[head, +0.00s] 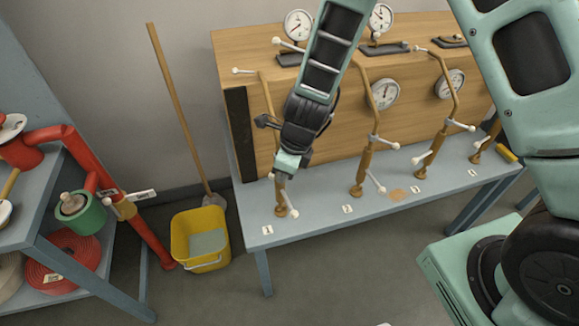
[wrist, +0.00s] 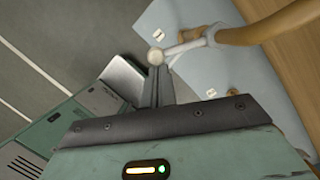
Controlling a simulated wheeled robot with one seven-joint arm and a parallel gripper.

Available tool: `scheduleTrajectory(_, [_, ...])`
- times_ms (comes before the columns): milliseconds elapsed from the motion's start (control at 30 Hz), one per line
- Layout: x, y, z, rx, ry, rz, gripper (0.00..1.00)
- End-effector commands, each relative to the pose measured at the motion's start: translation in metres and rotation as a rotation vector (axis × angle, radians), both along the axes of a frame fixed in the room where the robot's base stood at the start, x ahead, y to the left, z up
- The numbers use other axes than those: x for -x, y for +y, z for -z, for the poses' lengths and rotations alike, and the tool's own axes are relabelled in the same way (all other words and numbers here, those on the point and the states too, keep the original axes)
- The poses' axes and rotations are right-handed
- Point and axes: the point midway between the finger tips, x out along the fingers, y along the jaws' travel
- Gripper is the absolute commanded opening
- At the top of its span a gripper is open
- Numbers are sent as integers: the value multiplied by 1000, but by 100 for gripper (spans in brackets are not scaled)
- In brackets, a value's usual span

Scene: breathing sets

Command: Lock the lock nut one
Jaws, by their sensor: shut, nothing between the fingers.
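Stand one is the leftmost brass pipe (head: 281,196) on the bench, behind the label "1" (head: 267,229). It has a white ball-ended lever low down (head: 294,213) and another at the top (head: 243,71). My gripper (head: 288,166) is in front of the pipe's middle and hides part of it. In the wrist view my gripper (wrist: 157,80) is shut and empty. Its fingertips are at a white ball (wrist: 155,57) on the end of a lever from a brass pipe (wrist: 240,35); I cannot tell if they touch. Which part is the lock nut is unclear.
Several similar brass stands with levers and gauges (head: 385,94) continue rightward along the grey bench (head: 320,222). A wooden panel (head: 240,50) stands behind. A yellow bucket (head: 200,240) and broom (head: 175,100) are left of the bench. The bench's front edge is clear.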

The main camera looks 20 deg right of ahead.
Motion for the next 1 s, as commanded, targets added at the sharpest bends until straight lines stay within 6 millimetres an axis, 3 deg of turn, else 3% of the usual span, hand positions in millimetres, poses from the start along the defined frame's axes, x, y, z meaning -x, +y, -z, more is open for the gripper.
scheduleTrajectory(333, [-2,9,-1,-1,0,-7,0])
scheduleTrajectory(1000, [-4,6,1,-1,-1,-8,0])
